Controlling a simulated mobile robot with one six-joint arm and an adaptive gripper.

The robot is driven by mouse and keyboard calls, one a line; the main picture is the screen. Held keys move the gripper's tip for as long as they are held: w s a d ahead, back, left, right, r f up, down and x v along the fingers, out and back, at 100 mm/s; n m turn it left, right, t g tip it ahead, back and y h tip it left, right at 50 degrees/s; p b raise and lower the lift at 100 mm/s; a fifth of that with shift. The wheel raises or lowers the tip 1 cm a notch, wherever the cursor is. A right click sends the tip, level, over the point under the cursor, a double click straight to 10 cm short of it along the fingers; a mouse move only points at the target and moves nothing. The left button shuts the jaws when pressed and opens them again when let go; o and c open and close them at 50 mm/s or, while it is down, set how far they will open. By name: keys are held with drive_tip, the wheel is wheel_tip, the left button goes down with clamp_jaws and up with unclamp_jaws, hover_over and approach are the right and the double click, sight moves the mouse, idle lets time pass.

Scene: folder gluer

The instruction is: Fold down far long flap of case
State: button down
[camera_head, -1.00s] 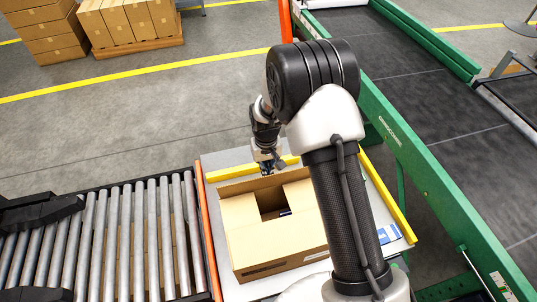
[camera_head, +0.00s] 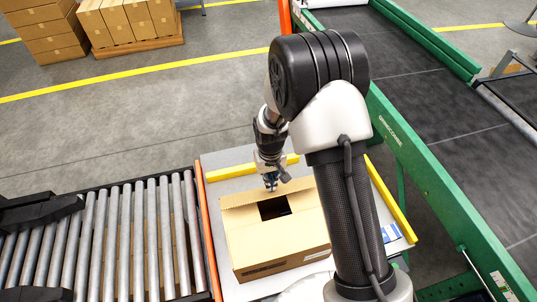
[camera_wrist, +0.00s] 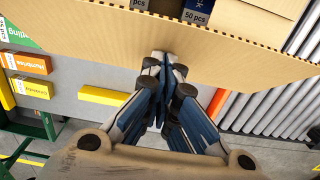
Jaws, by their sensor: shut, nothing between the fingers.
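The open cardboard case (camera_head: 285,245) stands on the grey table, with a dark opening (camera_head: 275,207) in its top. Its far long flap (camera_head: 240,198) shows as a narrow tan band along the far edge, leaning inward. My gripper (camera_head: 271,187) is shut and empty at the far side, its tips at this flap. In the wrist view the shut fingertips (camera_wrist: 168,60) meet or nearly meet the broad cardboard face (camera_wrist: 90,40); exact contact is unclear. Past its notched edge, printed packs (camera_wrist: 197,12) show inside the case. My arm hides the case's right side.
Yellow rails (camera_head: 232,171) edge the table. A roller conveyor (camera_head: 120,240) lies left behind an orange edge, and a green-framed belt conveyor (camera_head: 420,155) runs on the right. Stacked cartons (camera_head: 130,20) stand far back.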

sight(273, 194)
drive_tip(key=shift+s+d+f, duration=0.15)
drive_tip(key=shift+s+f, duration=0.1)
drive_tip(key=shift+s, duration=0.5)
drive_tip(key=shift+s+d+f+b, duration=0.2)
drive_tip(key=shift+s+f+b, duration=0.5)
drive_tip(key=shift+s+f, duration=0.25)
drive_tip(key=shift+r, duration=0.1)
drive_tip(key=shift+s, duration=0.1)
drive_tip(key=shift+s+d+f+b, duration=0.1)
drive_tip(key=shift+s+f+b, duration=0.2)
drive_tip(key=shift+f+b, duration=0.15)
drive_tip(key=shift+s+d+f+b, duration=0.1)
drive_tip(key=shift+s+f+b, duration=0.2)
drive_tip(key=shift+f, duration=0.2)
drive_tip(key=shift+r, duration=0.1)
